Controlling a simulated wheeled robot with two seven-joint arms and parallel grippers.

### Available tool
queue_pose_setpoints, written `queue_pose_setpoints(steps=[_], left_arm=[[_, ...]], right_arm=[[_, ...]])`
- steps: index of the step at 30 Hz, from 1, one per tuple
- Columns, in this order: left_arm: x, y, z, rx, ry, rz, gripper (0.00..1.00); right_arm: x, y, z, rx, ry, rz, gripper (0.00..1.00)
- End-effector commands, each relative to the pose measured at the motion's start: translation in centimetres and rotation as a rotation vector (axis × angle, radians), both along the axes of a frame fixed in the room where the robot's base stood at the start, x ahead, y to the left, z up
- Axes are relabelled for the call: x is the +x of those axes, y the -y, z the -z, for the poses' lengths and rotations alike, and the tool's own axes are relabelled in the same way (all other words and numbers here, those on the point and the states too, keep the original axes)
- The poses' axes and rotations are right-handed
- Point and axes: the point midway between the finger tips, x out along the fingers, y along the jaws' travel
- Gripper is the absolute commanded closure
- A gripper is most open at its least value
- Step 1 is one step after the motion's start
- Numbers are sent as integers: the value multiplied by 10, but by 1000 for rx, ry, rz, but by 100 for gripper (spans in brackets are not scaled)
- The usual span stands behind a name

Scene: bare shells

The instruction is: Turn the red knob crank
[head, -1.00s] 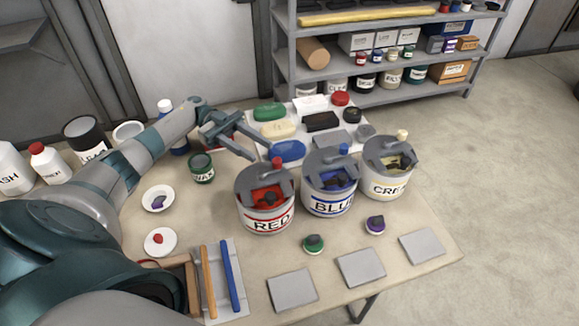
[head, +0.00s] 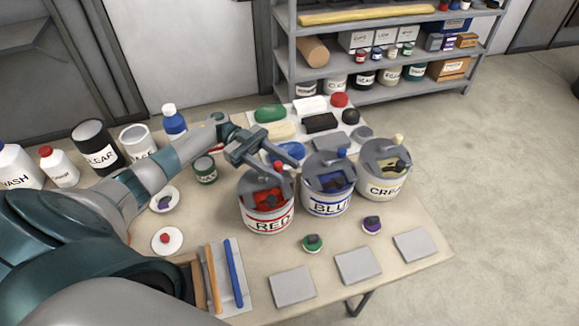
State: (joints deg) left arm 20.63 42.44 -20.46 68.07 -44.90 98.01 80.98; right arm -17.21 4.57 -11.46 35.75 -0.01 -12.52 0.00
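The red can (head: 266,219) stands on the table, labelled RED, with a grey lid frame and red paint inside. Its red knob crank (head: 278,166) stands up at the back of the lid. My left gripper (head: 280,168) reaches in from the left, above the back of the red can. Its two fingers are apart, one on either side of the red knob; contact cannot be made out. The gripper partly hides the can's lid. My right gripper is not in view.
The blue can (head: 327,205) and cream can (head: 384,187) stand close on the right, with similar cranks. Grey pads (head: 292,287) lie along the front.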

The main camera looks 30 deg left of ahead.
Motion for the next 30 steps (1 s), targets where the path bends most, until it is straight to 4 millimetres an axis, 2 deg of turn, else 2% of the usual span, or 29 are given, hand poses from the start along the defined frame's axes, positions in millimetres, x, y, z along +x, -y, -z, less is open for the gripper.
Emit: queue_pose_setpoints(steps=[1,7,19,24,30], left_arm=[[-1,7,-5,-2,1,0,62],[-3,25,-3,-1,1,0,62],[-3,29,-1,0,1,-2,62],[-3,29,-1,0,1,-2,100],[-3,28,-1,1,1,-5,100]], right_arm=[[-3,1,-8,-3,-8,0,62],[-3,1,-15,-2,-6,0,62],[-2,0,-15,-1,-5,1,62],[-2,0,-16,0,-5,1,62],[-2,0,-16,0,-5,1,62]])
